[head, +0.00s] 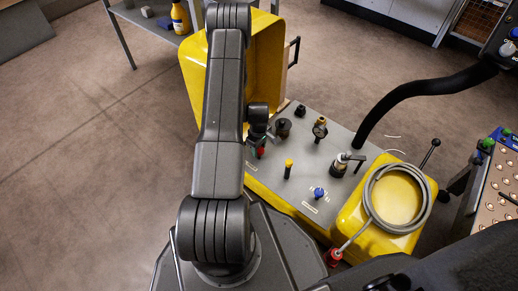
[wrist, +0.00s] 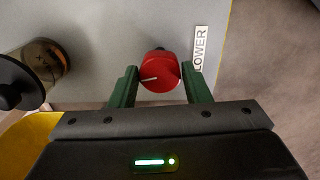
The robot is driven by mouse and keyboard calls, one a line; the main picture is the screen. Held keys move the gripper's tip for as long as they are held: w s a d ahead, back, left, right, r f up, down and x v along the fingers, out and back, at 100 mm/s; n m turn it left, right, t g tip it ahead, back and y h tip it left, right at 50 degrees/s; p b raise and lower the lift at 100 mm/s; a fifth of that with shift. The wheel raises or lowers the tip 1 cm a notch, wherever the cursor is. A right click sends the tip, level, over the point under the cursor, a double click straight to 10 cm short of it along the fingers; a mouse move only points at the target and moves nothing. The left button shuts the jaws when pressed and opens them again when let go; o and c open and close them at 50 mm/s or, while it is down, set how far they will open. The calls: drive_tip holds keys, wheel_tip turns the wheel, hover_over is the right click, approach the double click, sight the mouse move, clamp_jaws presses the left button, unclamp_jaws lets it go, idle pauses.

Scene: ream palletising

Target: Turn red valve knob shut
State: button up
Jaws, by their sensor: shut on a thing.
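The red valve knob (wrist: 160,70) is between the two green fingers of my gripper (wrist: 160,90) in the wrist view. My gripper is shut on the knob, one finger on each side. A white line on the knob points left, tilted slightly down. The knob sits on a grey panel, beside a label reading "LOWER" (wrist: 200,49). In the head view the red knob (head: 261,152) shows small at the panel's left side, partly hidden by my gripper (head: 257,142).
The grey panel (head: 318,191) also carries a yellow-topped lever (head: 288,167), a blue knob (head: 319,193), a gauge (head: 320,128) and a dark knob (head: 283,127). A coiled hose (head: 372,212) lies on the yellow housing at right. A black hose (head: 420,88) arches above.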

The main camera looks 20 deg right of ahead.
sight(259, 149)
drive_tip(key=shift+m, duration=1.1)
drive_tip(key=o, duration=1)
drive_tip(key=shift+r, duration=0.15)
wheel_tip(259, 149, up, 14)
drive_tip(key=p, duration=0.4)
drive_tip(key=shift+f, duration=0.2)
drive_tip(key=shift+f, duration=0.15)
